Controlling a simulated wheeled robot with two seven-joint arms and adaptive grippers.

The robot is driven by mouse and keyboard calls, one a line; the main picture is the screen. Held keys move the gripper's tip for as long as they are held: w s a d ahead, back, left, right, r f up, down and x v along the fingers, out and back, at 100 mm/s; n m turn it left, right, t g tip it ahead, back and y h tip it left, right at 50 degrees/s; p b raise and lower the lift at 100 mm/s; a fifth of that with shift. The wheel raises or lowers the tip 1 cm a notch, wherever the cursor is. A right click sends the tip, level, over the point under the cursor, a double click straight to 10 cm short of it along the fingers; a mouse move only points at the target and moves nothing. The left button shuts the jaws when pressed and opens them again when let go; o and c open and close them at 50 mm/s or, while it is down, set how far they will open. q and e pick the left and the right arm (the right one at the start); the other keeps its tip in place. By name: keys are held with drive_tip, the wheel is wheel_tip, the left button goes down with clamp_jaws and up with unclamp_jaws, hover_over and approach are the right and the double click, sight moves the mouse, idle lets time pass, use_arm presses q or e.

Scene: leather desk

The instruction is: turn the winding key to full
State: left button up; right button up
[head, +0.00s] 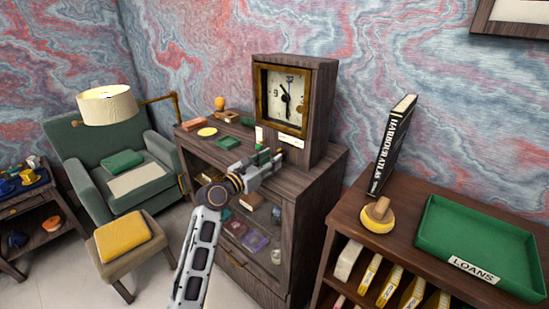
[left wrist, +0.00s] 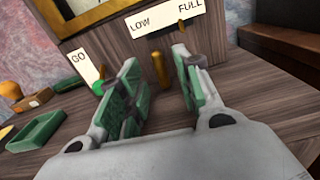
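The wooden clock (head: 318,80) stands on the right part of a dark wooden cabinet. Its front has a brass-framed dial and a white LOW–FULL label (left wrist: 165,18), which also shows in the head view (head: 291,140). A brass peg, apparently the winding key (left wrist: 159,70), stands out below that label. My left gripper (left wrist: 157,78) is open, its green-padded fingers on either side of the peg, with visible gaps. In the head view the left gripper (head: 270,165) is at the clock's lower front, and the peg cannot be made out there. My right gripper is not in view.
A small green tray (left wrist: 38,130) lies left on the cabinet top (head: 222,155). A bookcase with a green LOANS tray (head: 478,225) stands to the right.

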use_arm(q)
drive_tip(key=shift+x, duration=1.3)
clamp_jaws()
